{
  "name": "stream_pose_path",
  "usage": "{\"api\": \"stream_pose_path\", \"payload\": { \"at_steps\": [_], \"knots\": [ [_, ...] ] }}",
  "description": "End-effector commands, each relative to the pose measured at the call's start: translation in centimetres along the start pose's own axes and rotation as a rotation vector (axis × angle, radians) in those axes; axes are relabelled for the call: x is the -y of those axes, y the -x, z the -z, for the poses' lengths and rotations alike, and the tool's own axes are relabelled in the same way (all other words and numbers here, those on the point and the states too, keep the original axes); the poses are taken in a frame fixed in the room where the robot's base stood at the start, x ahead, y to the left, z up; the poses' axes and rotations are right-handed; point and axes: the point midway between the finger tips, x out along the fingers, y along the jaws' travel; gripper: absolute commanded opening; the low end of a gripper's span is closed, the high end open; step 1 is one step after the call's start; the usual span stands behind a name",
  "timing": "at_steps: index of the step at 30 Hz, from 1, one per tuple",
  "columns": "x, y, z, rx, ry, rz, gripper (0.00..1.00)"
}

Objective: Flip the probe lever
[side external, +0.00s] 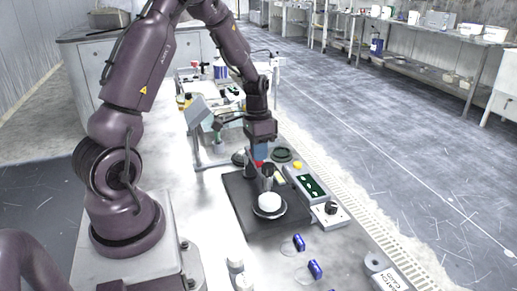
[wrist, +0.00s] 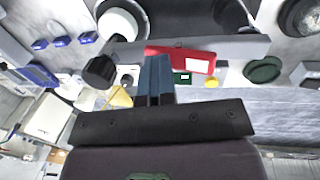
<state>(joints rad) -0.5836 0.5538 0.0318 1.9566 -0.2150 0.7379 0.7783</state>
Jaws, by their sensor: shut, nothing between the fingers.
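My gripper (wrist: 155,62) is shut and empty, its two blue-grey fingers together, pointing down over the bench. In the side external view my gripper (side external: 262,153) is above the dark mat, near the grey control box. A red part with a white label (wrist: 180,58) lies just beyond the fingertips in the wrist view; it may be the probe lever, but I cannot tell for sure. The fingers overlap it in the picture; contact is unclear. A small patch of the red part (side external: 258,163) shows beneath my gripper in the side external view. The lever's position cannot be read.
A white disc (side external: 269,202) sits on the dark mat (side external: 238,195). A black knob (side external: 331,207) is on a small white box. Blue items (side external: 299,242) lie at the front. A yellow button (side external: 297,165) is nearby.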

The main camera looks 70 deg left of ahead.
Motion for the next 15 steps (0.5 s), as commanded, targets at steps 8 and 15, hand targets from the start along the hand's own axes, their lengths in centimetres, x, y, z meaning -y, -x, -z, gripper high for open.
{"api": "stream_pose_path", "payload": {
  "at_steps": [8, 15],
  "knots": [
    [0.8, 0.2, -0.1, -0.001, 0.005, 0.005, 0.00],
    [1.8, 0.6, -0.1, 0.000, 0.006, 0.005, 0.00]
  ]
}}
